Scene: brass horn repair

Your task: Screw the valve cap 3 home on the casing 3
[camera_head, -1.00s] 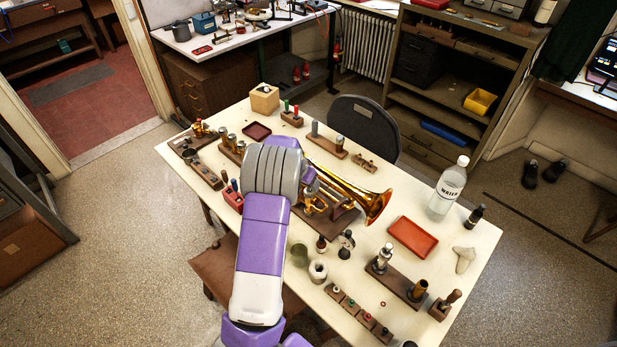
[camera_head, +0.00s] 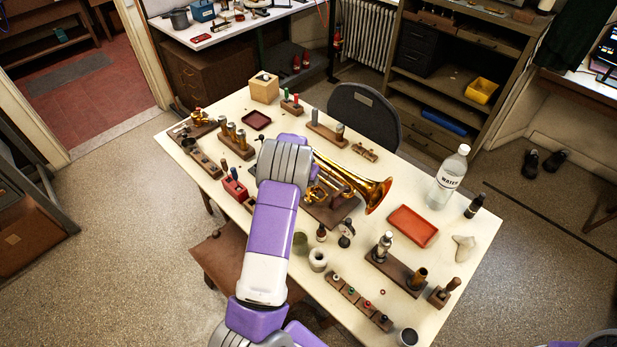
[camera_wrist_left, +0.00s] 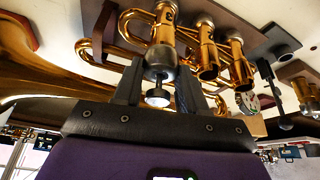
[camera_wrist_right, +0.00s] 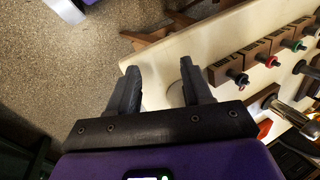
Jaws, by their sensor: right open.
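The brass horn (camera_head: 372,192) lies in a wooden holder mid-table, bell to the right. In the left wrist view, three valve casings stand in a row. The nearest casing (camera_wrist_left: 164,24), seemingly casing 3, has a dark valve cap (camera_wrist_left: 160,58) at its end, with a stem and a pale round button below. My left gripper (camera_wrist_left: 160,66) has its fingers on both sides of this cap and appears shut on it. The thread is hidden. The head view hides this gripper behind my arm. My right gripper (camera_wrist_right: 160,68) is open and empty beside the table edge.
A row of small blocks with coloured tops (camera_head: 358,301) stands at the front edge, near my right gripper. A water bottle (camera_head: 449,178), red tray (camera_head: 413,226) and post stand (camera_head: 383,259) occupy the right side. Several tool racks stand on the left.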

